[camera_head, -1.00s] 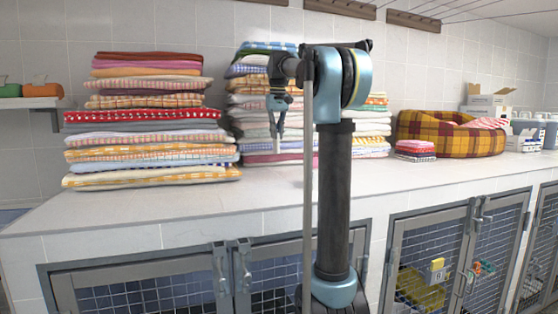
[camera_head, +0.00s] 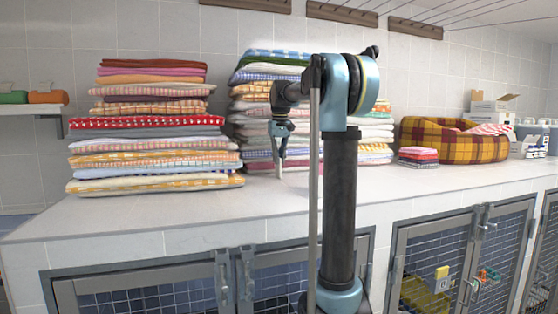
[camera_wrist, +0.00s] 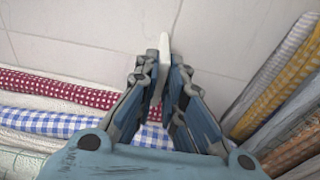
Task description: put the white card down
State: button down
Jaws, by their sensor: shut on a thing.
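The white card (camera_wrist: 164,44) is small and thin and sticks out past the fingertips in the wrist view. My gripper (camera_wrist: 165,75) is shut on it, with a finger on either side. In the head view my gripper (camera_head: 280,148) hangs fingers down between two towel stacks, low over the tiled counter (camera_head: 290,198). The white card shows there as a short pale strip (camera_head: 279,172) under the fingertips, close to the counter top. I cannot tell whether it touches the counter. The fingers hide the card's upper part.
A tall folded towel stack (camera_head: 150,155) stands left of my gripper, and another (camera_head: 255,98) stands behind and right. A small towel pile (camera_head: 418,158) and a plaid pet bed (camera_head: 452,143) lie farther right. The counter's front strip is clear. Mesh kennel doors (camera_head: 435,260) are below.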

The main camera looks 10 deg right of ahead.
jog(key=c, duration=1.7)
grip_release()
jog(key=shift+r, duration=0.1)
